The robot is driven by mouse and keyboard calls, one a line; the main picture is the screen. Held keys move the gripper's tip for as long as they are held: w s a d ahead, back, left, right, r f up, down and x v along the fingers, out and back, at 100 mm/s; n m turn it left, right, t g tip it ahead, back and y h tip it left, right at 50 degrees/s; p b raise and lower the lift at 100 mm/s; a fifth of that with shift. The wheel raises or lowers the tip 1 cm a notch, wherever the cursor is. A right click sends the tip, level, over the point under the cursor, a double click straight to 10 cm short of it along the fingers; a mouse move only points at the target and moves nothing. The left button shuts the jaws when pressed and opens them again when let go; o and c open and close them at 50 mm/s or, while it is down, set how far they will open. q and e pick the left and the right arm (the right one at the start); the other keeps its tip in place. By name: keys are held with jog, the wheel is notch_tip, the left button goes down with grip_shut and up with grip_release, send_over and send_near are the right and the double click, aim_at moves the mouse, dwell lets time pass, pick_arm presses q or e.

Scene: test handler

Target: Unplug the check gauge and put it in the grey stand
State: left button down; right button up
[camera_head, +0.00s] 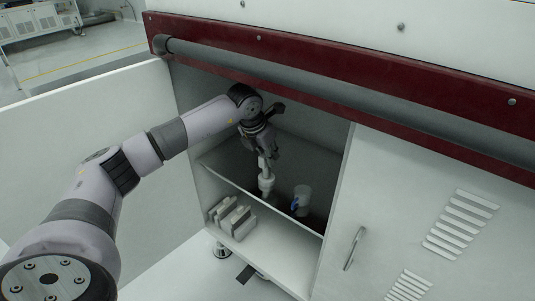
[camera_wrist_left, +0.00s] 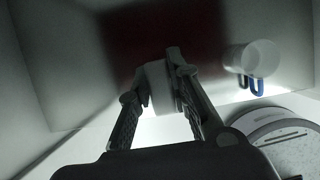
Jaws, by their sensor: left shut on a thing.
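My left gripper (camera_head: 265,161) reaches down into the open cabinet and is shut on a white cylindrical piece (camera_head: 266,184), which looks to be the check gauge. In the left wrist view, the two fingers of my left gripper (camera_wrist_left: 160,78) clasp the white piece (camera_wrist_left: 157,90) from both sides. I cannot tell whether its lower end is still plugged in. The grey stand (camera_head: 233,219) appears to be the block with upright parts on the pale ledge at the cabinet's front left, below the gripper. My right gripper is in neither view.
A white cup-like part (camera_head: 303,193) with a blue loop stands right of the held piece; it also shows in the left wrist view (camera_wrist_left: 236,59). Cabinet walls enclose the arm, with a dark red beam (camera_head: 350,65) overhead. An open door panel (camera_head: 95,125) is at left.

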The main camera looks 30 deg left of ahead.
pick_arm(q)
jog(key=shift+f, duration=0.15)
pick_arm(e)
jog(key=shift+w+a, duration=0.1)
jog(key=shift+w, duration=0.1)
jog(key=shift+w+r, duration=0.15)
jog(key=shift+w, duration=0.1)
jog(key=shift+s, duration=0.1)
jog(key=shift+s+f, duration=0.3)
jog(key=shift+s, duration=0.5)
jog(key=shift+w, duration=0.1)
pick_arm(q)
jog(key=c, duration=1.7)
grip_release()
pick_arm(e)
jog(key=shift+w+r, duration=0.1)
